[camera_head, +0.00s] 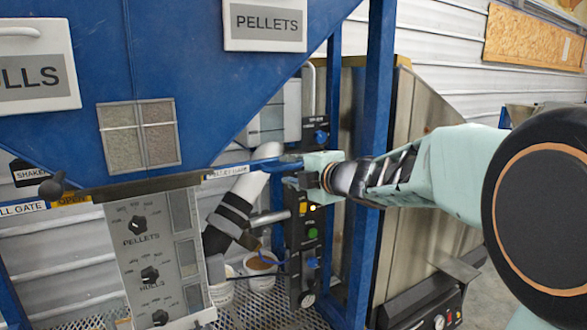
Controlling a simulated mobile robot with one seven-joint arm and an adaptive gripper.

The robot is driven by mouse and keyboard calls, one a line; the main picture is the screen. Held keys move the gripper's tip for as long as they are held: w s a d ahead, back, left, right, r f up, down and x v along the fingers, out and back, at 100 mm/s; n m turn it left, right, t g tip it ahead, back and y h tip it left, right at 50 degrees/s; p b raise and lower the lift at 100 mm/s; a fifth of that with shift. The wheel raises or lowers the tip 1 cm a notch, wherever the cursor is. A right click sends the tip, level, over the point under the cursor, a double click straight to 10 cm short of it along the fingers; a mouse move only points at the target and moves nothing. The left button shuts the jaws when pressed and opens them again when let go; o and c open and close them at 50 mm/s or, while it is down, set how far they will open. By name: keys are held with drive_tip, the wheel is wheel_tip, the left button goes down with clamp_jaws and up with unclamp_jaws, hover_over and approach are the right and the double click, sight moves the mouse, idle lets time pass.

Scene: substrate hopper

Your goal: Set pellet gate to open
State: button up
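The pellet gate is marked by a white label reading "PELLET GATE" (226,172), partly covered, under the blue hopper. A blue bar (268,162) runs right from beside this label to my gripper. My gripper (308,169), with pale green parts and a dark wrist, reaches in from the right and is at the right end of the bar. The fingertips are small and overlap the bar and the panel behind. I cannot tell whether they touch or grip the bar. The gate plate itself is hidden, so its position cannot be told.
A grey control box (155,255) with PELLETS and HULLS knobs hangs at lower left. A dark panel (305,235) with coloured buttons stands just below my gripper. A blue post (375,90) rises close behind my arm. White buckets (262,272) sit below on mesh.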

sight(285, 169)
drive_tip(key=shift+x, duration=1.7)
drive_tip(key=shift+r, duration=0.1)
drive_tip(key=shift+c, duration=0.3)
clamp_jaws()
